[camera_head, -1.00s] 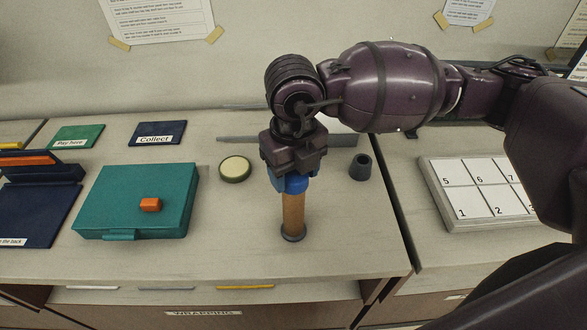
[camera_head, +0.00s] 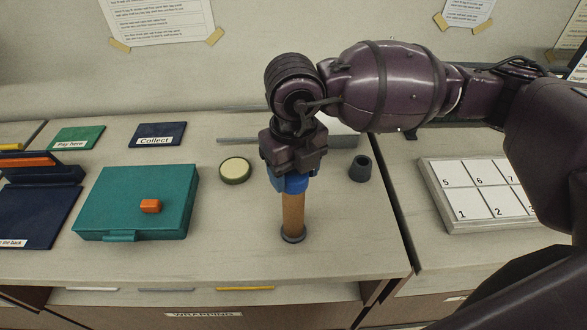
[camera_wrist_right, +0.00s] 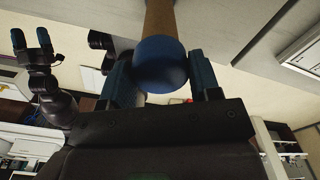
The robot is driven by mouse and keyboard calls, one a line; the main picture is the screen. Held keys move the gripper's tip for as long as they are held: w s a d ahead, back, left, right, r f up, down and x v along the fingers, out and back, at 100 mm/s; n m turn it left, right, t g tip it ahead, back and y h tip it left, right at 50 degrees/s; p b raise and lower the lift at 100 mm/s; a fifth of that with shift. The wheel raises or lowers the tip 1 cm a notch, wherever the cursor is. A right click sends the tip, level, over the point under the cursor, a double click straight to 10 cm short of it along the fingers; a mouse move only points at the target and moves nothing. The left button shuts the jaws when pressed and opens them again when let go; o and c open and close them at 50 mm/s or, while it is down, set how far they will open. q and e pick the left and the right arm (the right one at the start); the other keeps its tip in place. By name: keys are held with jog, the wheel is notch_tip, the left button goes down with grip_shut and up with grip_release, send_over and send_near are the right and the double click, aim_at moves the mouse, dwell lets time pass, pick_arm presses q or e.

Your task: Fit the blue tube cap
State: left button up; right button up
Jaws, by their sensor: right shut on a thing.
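The blue cap (camera_head: 294,184) is at the top end of an upright brown tube (camera_head: 293,213), which stands in a dark round base on the counter. I cannot tell whether the cap is fully seated. My right gripper (camera_head: 291,174) comes down from above and is shut on the cap, hiding its upper part. In the right wrist view the cap (camera_wrist_right: 160,64) sits between the two fingers, with the tube (camera_wrist_right: 160,17) in line beyond it. My left gripper (camera_wrist_right: 32,42) shows at the left of that view, fingers apart and empty.
A teal case (camera_head: 137,201) with an orange block (camera_head: 150,206) lies to the left. A round pale-topped disc (camera_head: 235,170) and a small dark cup (camera_head: 360,168) stand near the tube. A numbered tray (camera_head: 481,188) is at the right.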

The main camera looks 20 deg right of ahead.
jog(key=shift+f, duration=0.35)
dwell(0.3)
jog(key=shift+r, duration=0.1)
jog(key=shift+r, duration=0.25)
dwell(1.4)
jog(key=shift+f+b, duration=0.35)
jog(key=shift+b, duration=0.1)
jog(key=shift+r, duration=0.15)
jog(key=shift+r, duration=0.2)
dwell(1.4)
